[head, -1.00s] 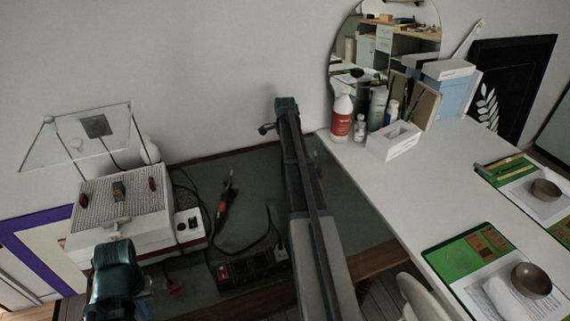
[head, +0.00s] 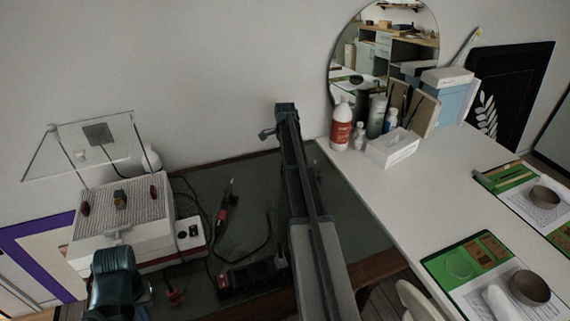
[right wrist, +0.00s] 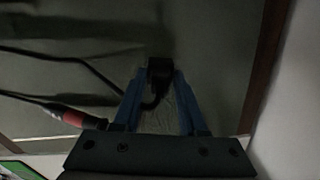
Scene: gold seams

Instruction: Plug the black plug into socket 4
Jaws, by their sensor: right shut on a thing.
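The black plug (right wrist: 160,72) is between the blue fingertips of my right gripper (right wrist: 158,82), which is shut on it; its black cord curls beside the fingers. Socket numbers cannot be read, so I cannot tell which is socket 4. The plug looks apart from any socket in the wrist view. My left arm is at lower left; its fingers are not visible.
A white ribbed box unit (head: 125,215) stands on the bench at left. A red-handled tool (head: 223,212) lies mid-bench and shows in the wrist view (right wrist: 75,117). A white table (head: 400,185) with bottles is at right.

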